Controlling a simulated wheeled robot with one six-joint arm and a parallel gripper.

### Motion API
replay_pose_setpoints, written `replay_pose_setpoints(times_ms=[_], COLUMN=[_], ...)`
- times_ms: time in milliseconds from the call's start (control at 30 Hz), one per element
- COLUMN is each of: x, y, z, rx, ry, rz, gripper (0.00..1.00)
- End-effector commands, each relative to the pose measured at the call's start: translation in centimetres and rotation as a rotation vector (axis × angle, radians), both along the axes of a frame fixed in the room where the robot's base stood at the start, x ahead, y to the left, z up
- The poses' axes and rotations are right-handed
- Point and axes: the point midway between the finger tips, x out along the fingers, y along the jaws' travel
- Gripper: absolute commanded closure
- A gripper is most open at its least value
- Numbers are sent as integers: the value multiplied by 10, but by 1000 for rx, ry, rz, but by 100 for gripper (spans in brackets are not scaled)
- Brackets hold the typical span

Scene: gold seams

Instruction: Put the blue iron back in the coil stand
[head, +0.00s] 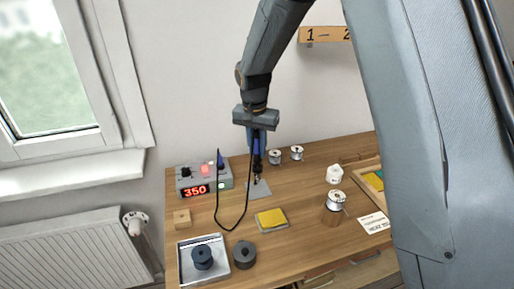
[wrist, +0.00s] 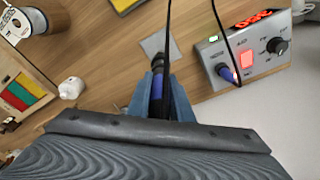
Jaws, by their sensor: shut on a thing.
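My gripper (head: 257,148) points down over the back of the bench and is shut on the blue iron (wrist: 157,88), between its two blue fingers in the wrist view. In the head view the iron's dark lower part (head: 257,168) points down, about upright. Directly below is a small grey plate (head: 262,191) with a small brownish piece standing on it, which looks like the coil stand (head: 256,181). The plate also shows in the wrist view (wrist: 151,46). I cannot tell whether the iron's tip is inside the coil or just above it.
The control station (head: 205,179), reading 350, stands left of the plate, and a black cord (head: 217,205) loops over the bench. A yellow sponge (head: 271,218), a metal tray (head: 184,275) and a dark spool (head: 243,255) lie in front. Solder spools (head: 296,153) stand behind right.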

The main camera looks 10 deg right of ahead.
Motion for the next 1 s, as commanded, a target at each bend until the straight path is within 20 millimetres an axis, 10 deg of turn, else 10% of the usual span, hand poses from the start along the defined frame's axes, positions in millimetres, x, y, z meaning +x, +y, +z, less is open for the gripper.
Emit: replay_pose_setpoints(times_ms=[1000], x=[0], y=[0], z=[-23], rx=[0], ry=[0], rz=[0], gripper=[100])
